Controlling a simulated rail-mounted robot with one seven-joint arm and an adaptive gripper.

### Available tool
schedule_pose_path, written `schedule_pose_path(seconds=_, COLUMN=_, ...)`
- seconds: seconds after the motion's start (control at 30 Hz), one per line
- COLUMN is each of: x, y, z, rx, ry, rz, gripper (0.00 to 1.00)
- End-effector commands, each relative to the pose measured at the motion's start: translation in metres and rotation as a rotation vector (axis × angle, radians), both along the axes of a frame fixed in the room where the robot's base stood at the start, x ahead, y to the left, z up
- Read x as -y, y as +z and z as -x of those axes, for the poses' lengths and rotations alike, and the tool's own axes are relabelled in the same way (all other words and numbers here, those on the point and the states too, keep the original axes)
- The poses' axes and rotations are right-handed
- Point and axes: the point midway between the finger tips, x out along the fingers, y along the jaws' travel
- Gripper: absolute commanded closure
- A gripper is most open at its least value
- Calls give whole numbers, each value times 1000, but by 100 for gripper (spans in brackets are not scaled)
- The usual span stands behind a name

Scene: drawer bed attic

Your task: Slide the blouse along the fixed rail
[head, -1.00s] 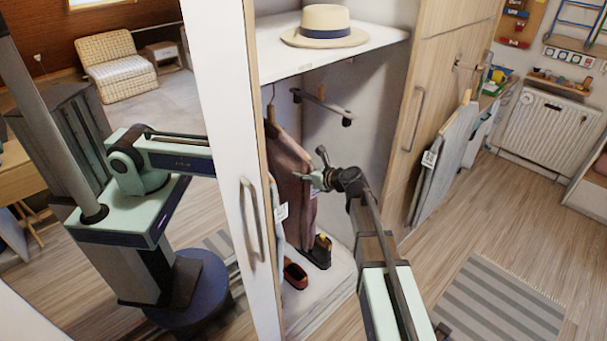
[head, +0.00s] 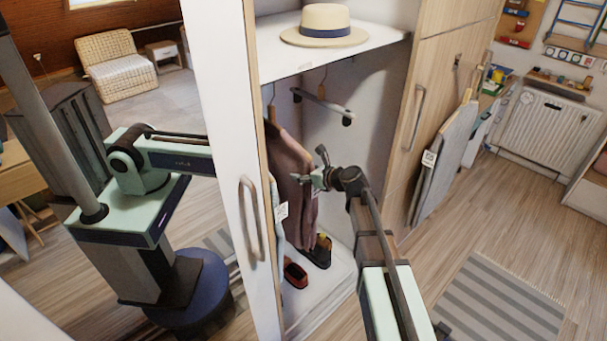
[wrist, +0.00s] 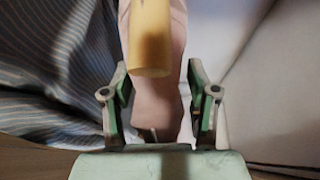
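A mauve-brown garment (head: 290,175), which looks like the blouse, hangs in the open wardrobe bay. A thin hanger hook rises above it at the left. My gripper (head: 318,176) is at the garment's right side, below the rail. In the wrist view the two fingers of my gripper (wrist: 157,68) stand wide apart. Pinkish cloth (wrist: 157,105) shows between them, with no clear contact. A pale wooden rounded piece (wrist: 150,40), perhaps a hanger part, is in front of the cloth. The hooks' contact with a rail is unclear.
Dark striped cloth (wrist: 50,75) fills the left of the wrist view. A straw hat (head: 325,25) sits on the shelf (head: 280,62) above. Shoes (head: 295,274) stand on the bay floor.

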Motion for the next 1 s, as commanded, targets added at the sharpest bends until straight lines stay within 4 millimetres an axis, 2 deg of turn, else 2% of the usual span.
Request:
schedule_pose_path(seconds=0.27, x=7, y=4, z=8, rx=0, ry=0, rz=0, gripper=41)
schedule_pose_path(seconds=0.7, x=59, y=34, z=60, rx=1, ry=-2, rz=1, gripper=41)
schedule_pose_path(seconds=1.0, x=78, y=45, z=77, rx=0, ry=-1, rz=0, gripper=41)
